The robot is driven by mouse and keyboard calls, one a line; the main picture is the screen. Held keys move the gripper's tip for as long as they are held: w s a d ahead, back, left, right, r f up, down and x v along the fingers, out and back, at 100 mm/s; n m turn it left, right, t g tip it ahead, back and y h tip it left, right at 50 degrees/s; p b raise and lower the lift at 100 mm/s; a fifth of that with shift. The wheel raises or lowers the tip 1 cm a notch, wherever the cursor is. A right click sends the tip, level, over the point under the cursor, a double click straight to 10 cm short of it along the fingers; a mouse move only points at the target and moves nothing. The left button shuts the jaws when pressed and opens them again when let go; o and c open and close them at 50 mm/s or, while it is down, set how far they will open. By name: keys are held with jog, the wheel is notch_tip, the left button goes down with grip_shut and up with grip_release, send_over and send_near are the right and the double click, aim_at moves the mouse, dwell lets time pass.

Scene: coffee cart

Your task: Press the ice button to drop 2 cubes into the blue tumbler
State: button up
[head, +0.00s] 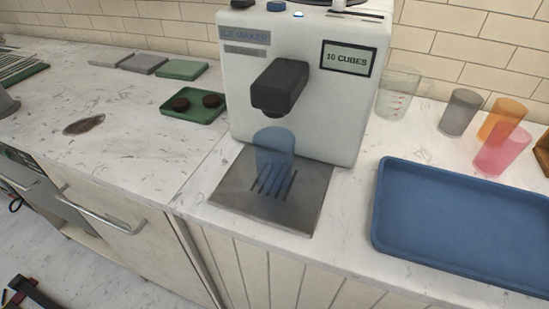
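The white ice maker (300,110) stands on the counter, with a label on its upper left front. Its display (348,58) reads "10 CUBES". A black spout (280,87) sticks out of its front. The translucent blue tumbler (274,150) stands upright on the slotted metal drip tray (234,196), below the spout. I cannot make out any cubes in it. On top of the machine are a blue button (276,6) and a small whitish button (298,14), partly cut by the frame's top edge; I cannot read which is for ice.
A blue tray (460,220) lies empty at right. Behind it stand a clear measuring jug (397,93) and grey (460,112), orange (503,117) and pink (502,150) tumblers. A green tray (190,116) with two dark pucks is at left, near a brown stain (84,124).

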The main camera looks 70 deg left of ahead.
grip_shut()
dwell(1.2)
